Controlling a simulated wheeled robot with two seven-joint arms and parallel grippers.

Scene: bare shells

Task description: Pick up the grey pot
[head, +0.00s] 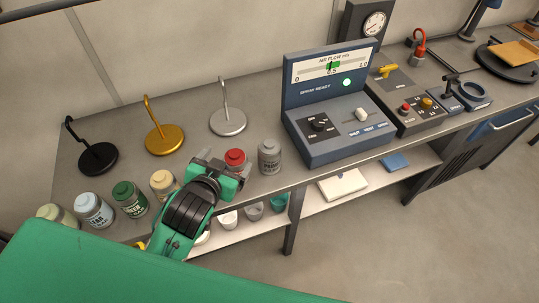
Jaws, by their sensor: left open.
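The grey pot (269,158) stands upright on the workbench near its front edge, just left of the blue control console. It has a grey lid and a label. My left gripper (224,168) is open, to the left of the grey pot and apart from it. It is at the red-lidded pot (235,157) and covers most of that pot's body. I cannot tell whether it touches the red-lidded pot. My right gripper is not in view.
A cream pot (163,183), a green pot (128,197) and a blue pot (93,209) stand to the left. Black, gold and silver hook stands (228,121) stand behind. The blue console (337,119) stands close to the right of the grey pot. A lower shelf (312,205) holds cups.

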